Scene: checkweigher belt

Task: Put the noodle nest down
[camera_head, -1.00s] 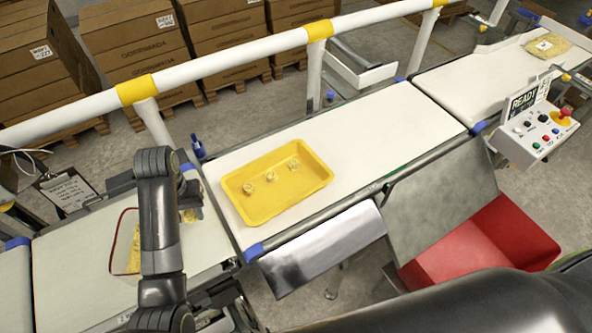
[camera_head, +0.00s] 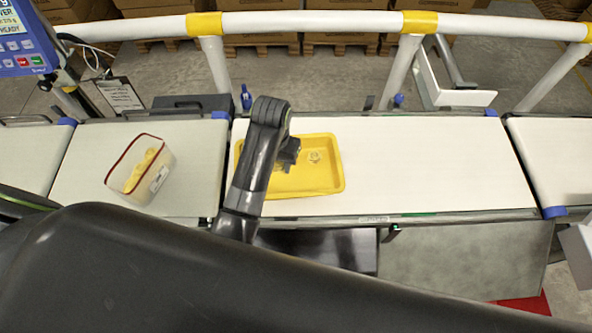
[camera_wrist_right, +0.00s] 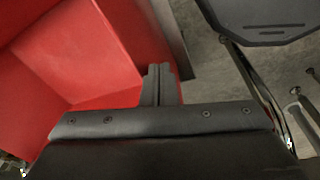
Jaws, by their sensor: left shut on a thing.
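My left gripper (camera_head: 289,154) is over the yellow tray (camera_head: 334,188) on the belt, pointing down into it. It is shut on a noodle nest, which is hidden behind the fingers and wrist. One pale noodle nest (camera_head: 314,156) shows in the tray just right of the gripper. The tray's left part is covered by my left arm. A clear container with a red rim (camera_head: 158,180) stands left of the tray and holds yellow noodle nests (camera_head: 141,170). My right gripper (camera_wrist_right: 158,72) has its fingers together with nothing seen between them, above a red bin (camera_wrist_right: 75,60).
The white belt (camera_head: 430,165) is clear right of the tray. A white and yellow rail (camera_head: 310,22) runs behind the belt. A control screen (camera_head: 22,38) stands at the upper left, with a clipboard (camera_head: 119,94) near it. Metal plates lie along the front.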

